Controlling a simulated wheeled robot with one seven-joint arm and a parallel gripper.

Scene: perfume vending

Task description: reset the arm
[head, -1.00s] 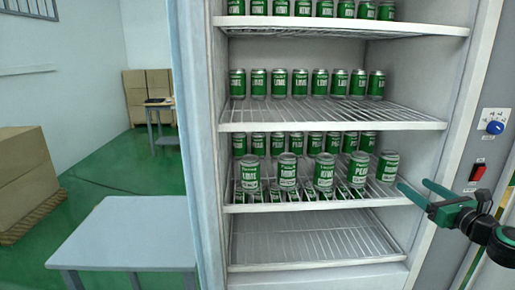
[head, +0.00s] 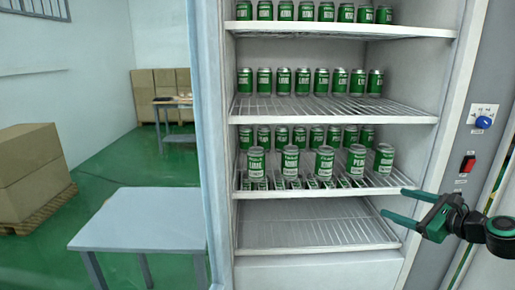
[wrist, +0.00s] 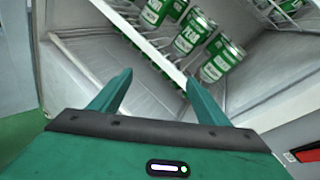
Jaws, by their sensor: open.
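My gripper (head: 393,205) is open and empty. In the head view it is at the right, its green fingers pointing left at the right front edge of the fridge's lower shelves. In the wrist view the gripper (wrist: 155,90) has its two green fingers spread apart, with nothing between them but the shelf area beyond. Green and silver cans (wrist: 193,32) stand past the fingertips there, apart from them.
The open fridge holds several rows of cans (head: 290,163) on wire shelves; the bottom shelf (head: 310,230) is empty. A control panel with a blue knob (head: 483,122) and red switch (head: 467,164) is at the right. A grey table (head: 140,220) stands left. Boxes (head: 30,180) are farther left.

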